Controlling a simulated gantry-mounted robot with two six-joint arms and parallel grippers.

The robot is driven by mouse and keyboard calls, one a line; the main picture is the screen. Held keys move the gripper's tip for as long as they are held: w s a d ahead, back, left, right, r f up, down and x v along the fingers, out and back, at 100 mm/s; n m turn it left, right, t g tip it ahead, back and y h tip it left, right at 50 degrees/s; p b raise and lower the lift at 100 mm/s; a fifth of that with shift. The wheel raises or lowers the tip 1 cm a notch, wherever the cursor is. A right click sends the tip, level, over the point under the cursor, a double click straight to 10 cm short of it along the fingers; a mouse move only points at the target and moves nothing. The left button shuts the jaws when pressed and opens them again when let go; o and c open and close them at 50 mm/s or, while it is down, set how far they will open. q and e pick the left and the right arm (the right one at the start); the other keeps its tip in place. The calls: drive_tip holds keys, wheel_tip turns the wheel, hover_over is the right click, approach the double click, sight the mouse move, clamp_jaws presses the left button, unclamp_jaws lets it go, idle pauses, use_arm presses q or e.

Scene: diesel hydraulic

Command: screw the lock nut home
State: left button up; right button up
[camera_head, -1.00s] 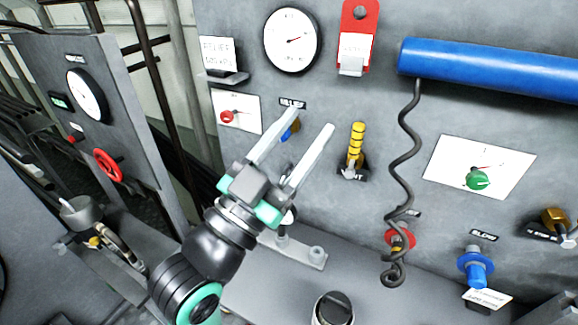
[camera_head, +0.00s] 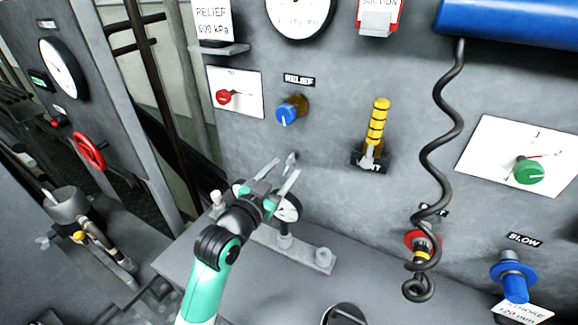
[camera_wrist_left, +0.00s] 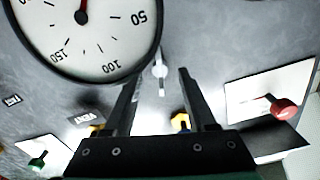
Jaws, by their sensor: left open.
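The relief valve's blue knob (camera_head: 286,114) stands out of the grey panel with a brass-coloured collar (camera_head: 300,103) behind it. The collar may be the lock nut; its thread and seating cannot be made out. My left gripper (camera_head: 286,168) is open, below and apart from the knob, pointing at the panel. A small silver fitting (camera_head: 291,158) shows by its fingertips, and between them in the left wrist view (camera_wrist_left: 160,70). My right gripper is out of view.
A yellow-ringed vent valve (camera_head: 377,122) and a coiled black cable (camera_head: 440,130) are to the right.

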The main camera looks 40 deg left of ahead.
sight(287, 167)
use_arm(q)
drive_tip(key=shift+x, duration=1.7)
clamp_jaws()
